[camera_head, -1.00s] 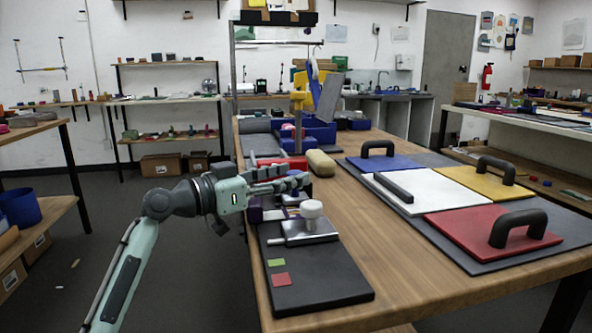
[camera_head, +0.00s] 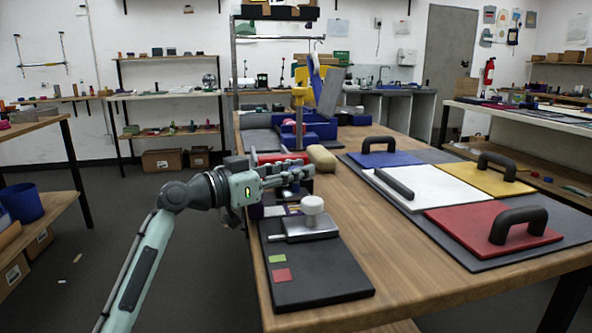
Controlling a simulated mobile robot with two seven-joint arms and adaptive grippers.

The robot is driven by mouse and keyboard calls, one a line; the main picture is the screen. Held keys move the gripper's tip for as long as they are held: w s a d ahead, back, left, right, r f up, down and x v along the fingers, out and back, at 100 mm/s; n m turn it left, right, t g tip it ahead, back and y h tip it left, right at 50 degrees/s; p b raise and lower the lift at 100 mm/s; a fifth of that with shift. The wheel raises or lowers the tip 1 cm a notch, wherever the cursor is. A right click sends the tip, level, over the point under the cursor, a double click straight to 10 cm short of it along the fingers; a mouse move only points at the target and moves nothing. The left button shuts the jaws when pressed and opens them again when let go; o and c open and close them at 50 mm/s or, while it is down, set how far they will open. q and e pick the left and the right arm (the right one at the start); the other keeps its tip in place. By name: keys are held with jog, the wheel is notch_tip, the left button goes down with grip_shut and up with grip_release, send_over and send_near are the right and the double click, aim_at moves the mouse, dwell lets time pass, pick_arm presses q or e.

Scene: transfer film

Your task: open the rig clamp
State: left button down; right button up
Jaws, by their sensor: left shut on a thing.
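The rig stands on a dark base plate (camera_head: 325,272) at the table's near left edge, with a green and a red square on it. A metal block (camera_head: 305,228) with a white knob (camera_head: 313,205) sits on the plate. My left gripper (camera_head: 303,174) reaches in from the left above the rig's far part, just beyond the knob. It is shut on a part there, apparently the rig clamp, which its fingers and wrist mostly hide. I cannot make out the clamp's shape or how far open it is. My right gripper is not in view.
A tan rounded block (camera_head: 321,158) and a red cylinder (camera_head: 275,157) lie just beyond the gripper. Blue bins (camera_head: 320,128) stand farther back. On the right, a grey mat (camera_head: 480,264) carries coloured panels with black handles. Bare wood lies between the rig and the mat.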

pick_arm(q)
jog(key=shift+w+r, duration=0.1)
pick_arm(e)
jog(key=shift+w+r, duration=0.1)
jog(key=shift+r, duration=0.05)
pick_arm(q)
jog(key=shift+w+a+r+n+g+y+p, duration=0.1)
jog(key=shift+w+a+n+g+y+p, duration=0.1)
jog(key=shift+w+n+p, duration=0.25)
jog(key=shift+w+a+r+n+g+y+p, duration=0.1)
jog(key=shift+w+n+g+p, duration=0.15)
jog(key=shift+n, duration=0.7)
jog(key=shift+w+a+n+g, duration=0.1)
jog(key=shift+w+n+g, duration=0.25)
jog(key=shift+n, duration=0.25)
jog(key=shift+w+a+f+n+g+y, duration=0.15)
jog(key=shift+w+n+g+y, duration=0.3)
jog(key=shift+n, duration=0.45)
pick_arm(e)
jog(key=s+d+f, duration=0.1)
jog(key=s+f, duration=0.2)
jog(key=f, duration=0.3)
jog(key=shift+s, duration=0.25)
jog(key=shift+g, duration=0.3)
pick_arm(q)
jog(key=c, duration=1.2)
grip_release()
